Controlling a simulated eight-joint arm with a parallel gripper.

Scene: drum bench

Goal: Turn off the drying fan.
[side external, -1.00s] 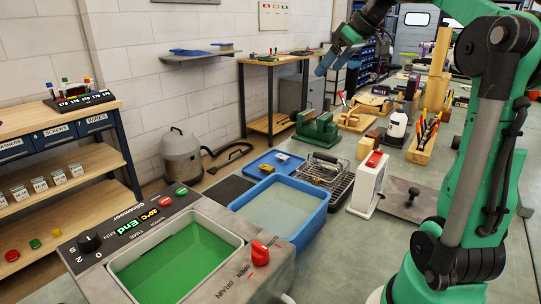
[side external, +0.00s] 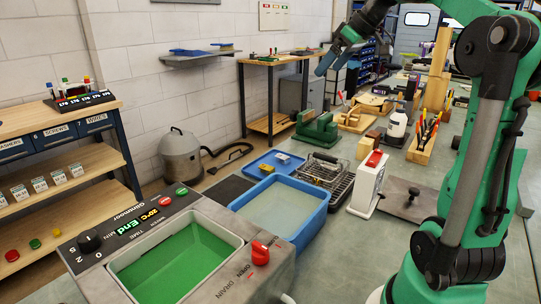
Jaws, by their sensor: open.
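A white upright box-shaped unit with a red switch on top, which looks like the drying fan (side external: 365,190), stands on the bench right of the blue water tub. Its red switch (side external: 375,158) is visible, but I cannot tell which way it is set or whether the fan runs. My gripper (side external: 325,66) is open and empty, high above the bench at the upper middle of the view. It is well apart from the fan, up and to its left.
A wire basket (side external: 328,172) sits beside the fan on the left. The blue tub (side external: 318,222) and a tumbler with green liquid (side external: 180,262) stand nearer. A wooden tool holder (side external: 420,150), a white bottle (side external: 397,128) and a green vise (side external: 316,128) stand behind.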

